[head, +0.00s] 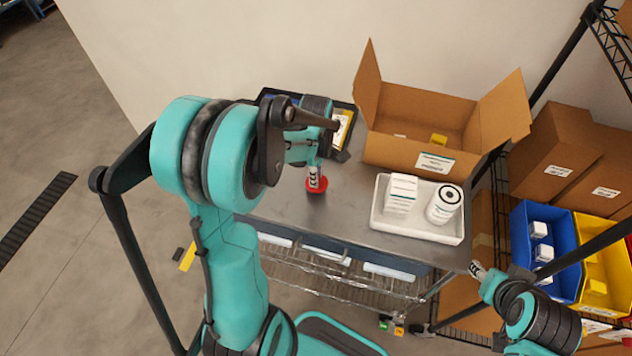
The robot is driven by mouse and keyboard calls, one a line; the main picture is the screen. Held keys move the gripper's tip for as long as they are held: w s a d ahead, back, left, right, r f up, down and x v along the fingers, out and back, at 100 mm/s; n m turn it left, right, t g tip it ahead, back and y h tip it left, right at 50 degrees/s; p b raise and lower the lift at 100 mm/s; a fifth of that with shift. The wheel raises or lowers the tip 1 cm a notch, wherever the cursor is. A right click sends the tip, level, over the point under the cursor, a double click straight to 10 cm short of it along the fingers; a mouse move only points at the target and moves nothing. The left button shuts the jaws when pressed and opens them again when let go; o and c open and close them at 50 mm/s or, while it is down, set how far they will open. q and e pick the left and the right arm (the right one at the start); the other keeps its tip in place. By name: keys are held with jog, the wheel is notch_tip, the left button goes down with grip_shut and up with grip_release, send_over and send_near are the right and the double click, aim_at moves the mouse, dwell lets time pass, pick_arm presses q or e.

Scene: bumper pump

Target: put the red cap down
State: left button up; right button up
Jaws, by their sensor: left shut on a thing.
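The red cap (316,187) is a small round red piece at the tip of my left gripper (314,177). My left gripper points down and is shut on the cap, over the left part of the grey metal table (345,215). I cannot tell whether the cap touches the tabletop. My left arm hides part of the table's left side. My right gripper (478,268) is small in view near the table's front right corner, away from the cap. Its fingers are too small to tell open from shut.
A white tray (375,222) holds a white box (402,194) and a white bottle (443,205). An open cardboard box (395,150) stands behind it. Blue (520,235) and yellow (612,262) bins stand right. Tabletop around the cap is clear.

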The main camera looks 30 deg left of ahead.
pick_arm(q)
notch_tip(320, 180, down, 3)
jog(key=shift+w+r+b, duration=0.1)
jog(key=shift+b, duration=0.25)
jog(key=o, duration=0.7)
jog(key=shift+o, duration=0.2)
